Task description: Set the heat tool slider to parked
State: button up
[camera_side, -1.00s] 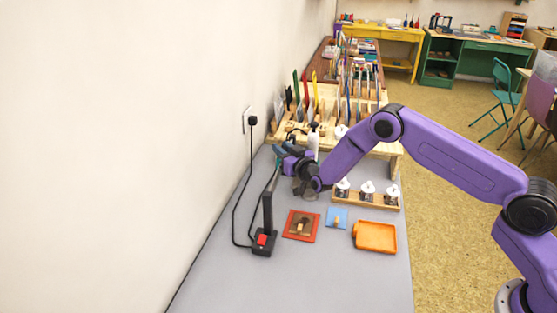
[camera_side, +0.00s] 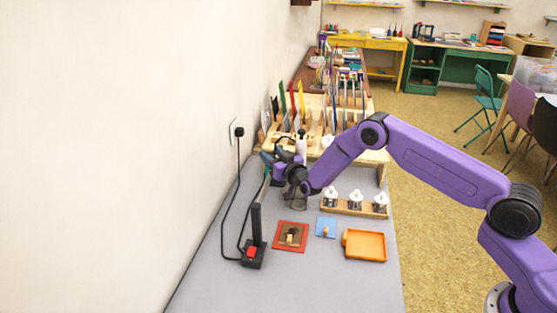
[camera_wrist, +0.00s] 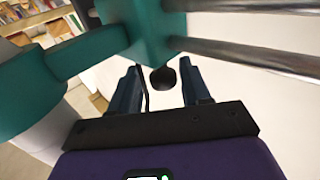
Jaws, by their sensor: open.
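The heat tool stands near the wall in the side view. My gripper (camera_side: 267,159) is close above and behind that top. In the wrist view my gripper (camera_wrist: 163,90) is open, with two dark blue fingers apart. A large teal body (camera_wrist: 150,30) with metal rods (camera_wrist: 245,37) crosses just ahead of the fingers. A small black rounded part (camera_wrist: 163,77) shows between them. I cannot tell contact or the slider's setting.
A black cord runs from the wall outlet (camera_side: 234,132) to the base. A red-framed pad (camera_side: 279,244), a blue pad (camera_side: 320,232) and an orange tray (camera_side: 364,246) lie on the grey table. A wooden rack (camera_side: 340,208) with white-topped bottles stands behind them. The front is clear.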

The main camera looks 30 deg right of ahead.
jog(key=s, duration=1.7)
jog(key=shift+s, duration=0.15)
jog(key=s+a+r+n+g+y, duration=0.3)
jog(key=s+a+g+y, duration=0.25)
jog(key=a, duration=0.55)
jog(key=s+a+r+n+g, duration=0.1)
jog(key=s+r+n+g, duration=0.15)
jog(key=s, duration=0.35)
jog(key=s+a+r+n+g, duration=0.1)
jog(key=s+a+g, duration=0.1)
jog(key=s+g, duration=0.3)
jog(key=s+d+r+n+g+h, duration=0.2)
jog(key=s+d, duration=0.5)
jog(key=s, duration=0.5)
jog(key=s+d+r+n+g+h, duration=0.2)
jog(key=s+d, duration=0.6)
jog(key=s, duration=0.4)
jog(key=shift+s+r+n+g+h, duration=0.15)
jog(key=shift+r+n+g+h, duration=0.25)
jog(key=shift+r+n+h, duration=0.45)
